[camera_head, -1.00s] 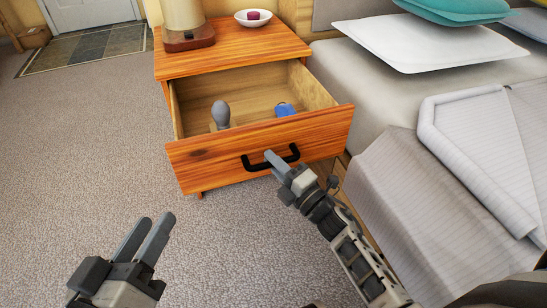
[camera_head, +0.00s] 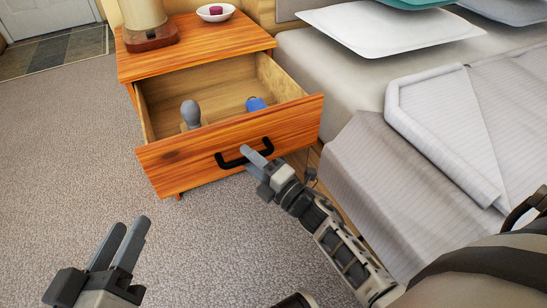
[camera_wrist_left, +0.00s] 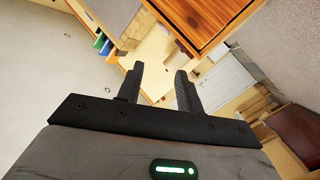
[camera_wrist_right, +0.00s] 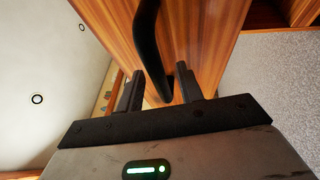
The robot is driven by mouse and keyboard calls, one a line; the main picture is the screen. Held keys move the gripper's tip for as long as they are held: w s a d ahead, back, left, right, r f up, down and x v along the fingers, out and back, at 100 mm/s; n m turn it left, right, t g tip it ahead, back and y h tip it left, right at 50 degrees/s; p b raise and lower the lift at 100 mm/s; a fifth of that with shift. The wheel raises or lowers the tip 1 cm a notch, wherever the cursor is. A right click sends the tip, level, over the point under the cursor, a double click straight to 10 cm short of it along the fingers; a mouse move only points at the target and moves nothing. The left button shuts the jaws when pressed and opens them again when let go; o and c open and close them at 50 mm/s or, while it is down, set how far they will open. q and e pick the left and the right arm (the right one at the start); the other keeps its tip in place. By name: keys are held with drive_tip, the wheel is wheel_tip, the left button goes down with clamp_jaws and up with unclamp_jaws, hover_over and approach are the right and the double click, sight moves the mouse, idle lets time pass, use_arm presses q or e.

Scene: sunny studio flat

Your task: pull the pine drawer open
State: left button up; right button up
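The pine drawer (camera_head: 235,150) stands pulled well out of its nightstand (camera_head: 195,45), with its inside showing. A black bow handle (camera_head: 264,147) is on its front. In the drawer are a grey rounded object on a light base (camera_head: 190,113) and a small blue object (camera_head: 256,104). My right gripper (camera_head: 250,160) is open at the handle. In the right wrist view the black handle (camera_wrist_right: 146,35) reaches down between the spread fingers (camera_wrist_right: 158,92); whether they touch it I cannot tell. My left gripper (camera_head: 122,240) is open and empty, low over the carpet.
A bed (camera_head: 350,75) with pillows and a grey blanket (camera_head: 365,165) stands right of the nightstand, close to my right arm. A lamp (camera_head: 145,20) and a white bowl (camera_head: 215,15) stand on top. Carpet (camera_head: 60,150) is clear at left.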

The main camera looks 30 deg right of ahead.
use_arm(q)
drive_tip(key=shift+s+a+f+m+g+y+p, duration=0.1)
drive_tip(key=shift+a+f+m+g+y+p, duration=0.15)
drive_tip(key=shift+f+m+g+y+p, duration=0.6)
use_arm(e)
drive_tip(key=v, duration=1.5)
drive_tip(key=shift+p, duration=0.3)
use_arm(q)
drive_tip(key=shift+r+n+t+h, duration=0.35)
drive_tip(key=shift+n+t, duration=0.1)
use_arm(e)
drive_tip(key=shift+s+f, duration=0.1)
